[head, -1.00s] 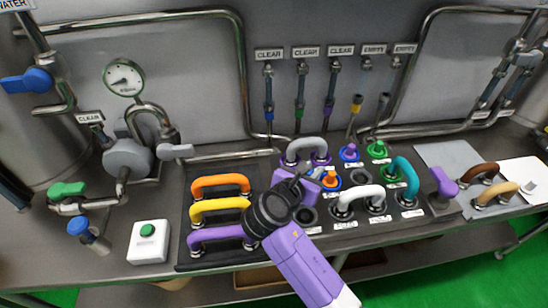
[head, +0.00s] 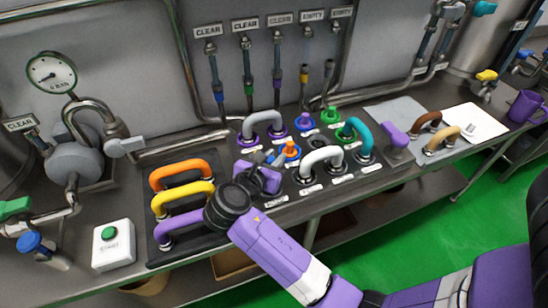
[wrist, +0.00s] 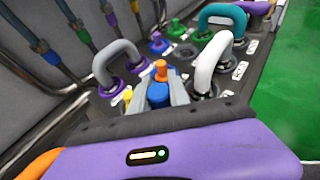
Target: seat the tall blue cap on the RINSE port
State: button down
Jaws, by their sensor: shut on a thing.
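My gripper (head: 268,160) reaches over the panel of ports, near the orange knob (head: 290,149) on its blue base. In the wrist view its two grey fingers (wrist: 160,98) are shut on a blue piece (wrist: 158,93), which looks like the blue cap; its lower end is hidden. The orange knob (wrist: 161,69) stands just beyond it in that view. A dark open port (wrist: 185,53) lies further back to the right. I cannot read which label says RINSE.
A grey handle (head: 262,122) stands behind my gripper, with white (head: 322,156) and teal (head: 358,132) handles to its right. Orange (head: 180,172), yellow (head: 183,196) and purple (head: 190,225) handles are on the left. Hoses hang behind. The grey mat (head: 385,108) has free room.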

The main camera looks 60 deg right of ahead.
jog(key=shift+f+b, duration=2.95)
jog(key=shift+b, duration=0.75)
jog(key=shift+f, duration=1.15)
jog(key=c, duration=1.2)
grip_release()
jog(key=shift+o, duration=0.2)
jog(key=shift+v, duration=3.9)
